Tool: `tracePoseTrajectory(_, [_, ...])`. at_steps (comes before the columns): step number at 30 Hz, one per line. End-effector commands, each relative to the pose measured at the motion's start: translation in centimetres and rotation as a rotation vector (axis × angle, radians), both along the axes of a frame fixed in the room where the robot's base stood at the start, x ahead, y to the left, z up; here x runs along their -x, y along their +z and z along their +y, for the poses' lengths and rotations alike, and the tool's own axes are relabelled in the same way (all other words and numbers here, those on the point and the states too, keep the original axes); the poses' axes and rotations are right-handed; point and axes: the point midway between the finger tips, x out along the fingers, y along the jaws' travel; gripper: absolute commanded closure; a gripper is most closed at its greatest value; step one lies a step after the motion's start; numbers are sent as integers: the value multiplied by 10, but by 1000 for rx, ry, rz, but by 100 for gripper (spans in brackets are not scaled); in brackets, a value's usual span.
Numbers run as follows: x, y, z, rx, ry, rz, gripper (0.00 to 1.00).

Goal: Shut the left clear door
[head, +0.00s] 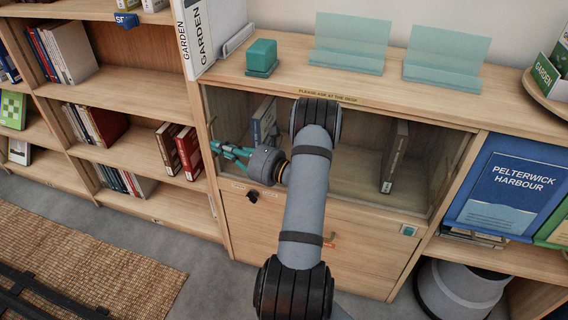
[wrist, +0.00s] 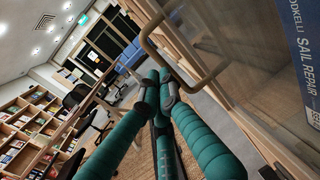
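The left clear door (head: 228,108) is a glass panel on the cabinet's left front. How far it stands open is hard to tell in the head view. My gripper (head: 217,149) has teal fingers and is in front of the cabinet's left end, pointing left. In the wrist view my gripper's fingertips (wrist: 160,82) are drawn together, with nothing seen between them. A bent bronze-coloured handle (wrist: 190,82) on the glass is just above and right of the fingertips. I cannot tell whether they touch. My arm hides the middle of the cabinet front.
A blue book (wrist: 306,55) shows behind the glass, and a brown book (head: 395,157) stands further right. A teal box (head: 262,54) and clear stands (head: 350,42) are on the cabinet top. Open bookshelves (head: 135,150) stand left. Grey floor lies in front, with a woven rug (head: 85,255).

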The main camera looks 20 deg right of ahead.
Motion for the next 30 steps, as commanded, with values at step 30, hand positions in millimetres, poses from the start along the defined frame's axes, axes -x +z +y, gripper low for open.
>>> tracePoseTrajectory(30, [90, 0, -80, 0, -2, 4, 100])
